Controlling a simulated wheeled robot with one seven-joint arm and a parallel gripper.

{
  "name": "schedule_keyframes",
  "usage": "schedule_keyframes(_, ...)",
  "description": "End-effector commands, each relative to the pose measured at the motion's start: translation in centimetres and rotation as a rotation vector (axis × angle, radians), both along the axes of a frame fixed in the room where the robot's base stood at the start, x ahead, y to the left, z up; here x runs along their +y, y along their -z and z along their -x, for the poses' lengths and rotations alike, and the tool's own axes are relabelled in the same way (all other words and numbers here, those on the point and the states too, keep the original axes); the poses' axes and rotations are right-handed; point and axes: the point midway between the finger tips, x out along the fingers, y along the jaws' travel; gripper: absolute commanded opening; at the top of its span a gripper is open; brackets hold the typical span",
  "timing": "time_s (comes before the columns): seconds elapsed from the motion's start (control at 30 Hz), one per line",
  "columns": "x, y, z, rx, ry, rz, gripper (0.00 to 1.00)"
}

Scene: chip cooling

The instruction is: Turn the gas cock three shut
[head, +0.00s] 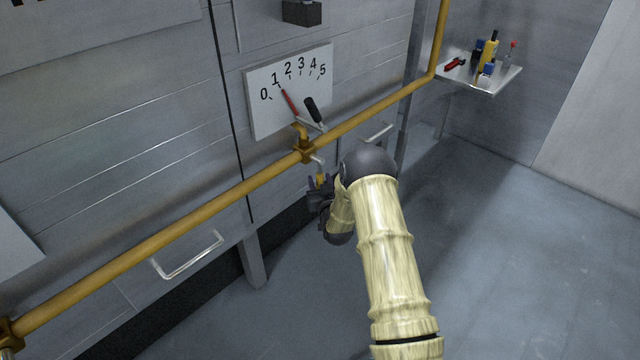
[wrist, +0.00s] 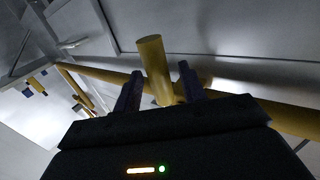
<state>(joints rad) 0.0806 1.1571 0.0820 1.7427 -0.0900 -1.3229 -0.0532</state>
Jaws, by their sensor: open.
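A brass cock body (head: 303,150) sits on the yellow gas pipe (head: 200,210) below the dial. A short metal lever runs from it down to a yellow handle (head: 320,180). My gripper (head: 319,192) is at this handle, partly hidden by my wrist in the head view. In the wrist view the yellow handle (wrist: 155,70) is a thick round bar standing between my two open fingers (wrist: 160,88). I see a gap beside the left finger; contact with the right finger is hard to tell. No number on the cock is readable.
A wall shelf (head: 480,80) holds small tools. Drawer handles (head: 188,257) stick out. The floor at right is clear.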

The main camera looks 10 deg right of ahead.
Motion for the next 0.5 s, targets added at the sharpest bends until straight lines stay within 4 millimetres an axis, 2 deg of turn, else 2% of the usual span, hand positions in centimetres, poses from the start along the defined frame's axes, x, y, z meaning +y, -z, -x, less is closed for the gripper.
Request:
schedule_keyframes(0.1,0.03,0.03,-0.58,0.000,0.000,0.000,0.41)
schedule_keyframes(0.37,0.02,-0.02,-0.62,0.001,0.000,0.000,0.39)
schedule_keyframes(0.5,0.01,-0.01,-0.61,0.001,0.000,0.000,0.12)
